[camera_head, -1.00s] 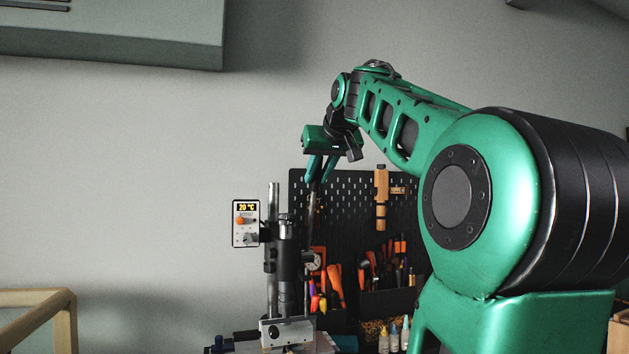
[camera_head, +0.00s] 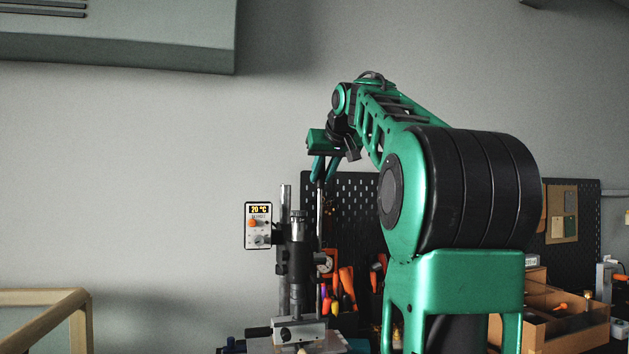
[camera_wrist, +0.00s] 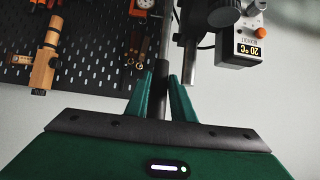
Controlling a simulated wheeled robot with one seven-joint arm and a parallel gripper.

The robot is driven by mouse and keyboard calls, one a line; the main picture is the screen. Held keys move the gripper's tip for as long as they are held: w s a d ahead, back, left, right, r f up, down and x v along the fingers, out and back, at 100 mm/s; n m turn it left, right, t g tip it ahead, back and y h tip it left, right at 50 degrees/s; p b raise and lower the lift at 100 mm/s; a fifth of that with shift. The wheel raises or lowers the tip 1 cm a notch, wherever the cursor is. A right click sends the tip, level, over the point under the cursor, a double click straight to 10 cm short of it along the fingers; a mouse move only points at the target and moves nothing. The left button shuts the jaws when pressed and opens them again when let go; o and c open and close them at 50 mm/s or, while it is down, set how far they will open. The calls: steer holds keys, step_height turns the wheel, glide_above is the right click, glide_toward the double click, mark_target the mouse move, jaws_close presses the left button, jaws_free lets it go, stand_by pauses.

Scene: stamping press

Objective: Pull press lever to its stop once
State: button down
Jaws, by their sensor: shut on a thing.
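The press (camera_head: 297,262) has a silver column, a dark head and a grey block at its foot, left of my arm. Its lever (camera_head: 319,208) is a thin shiny rod standing nearly upright on the right side of the press. My gripper (camera_head: 322,174) is shut on the lever's upper part, with the fingertips about level with the column top. In the wrist view the two green fingers of my gripper (camera_wrist: 166,92) close around the lever (camera_wrist: 164,84). The lever's top end is hidden by the gripper, and its pivot is hard to make out.
A black pegboard (camera_head: 350,200) with tools stands behind. A wooden frame (camera_head: 45,297) is at lower left, a wooden organiser (camera_head: 550,325) at right.

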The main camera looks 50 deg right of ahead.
steer(key=w+d, duration=0.3)
steer(key=w, duration=0.2)
steer(key=shift+w+f, duration=0.25)
steer(key=shift+f, duration=0.2)
steer(key=c, duration=1.7)
jaws_free()
steer(key=shift+w, duration=0.1)
steer(key=o, duration=0.6)
steer(key=shift+s, duration=0.2)
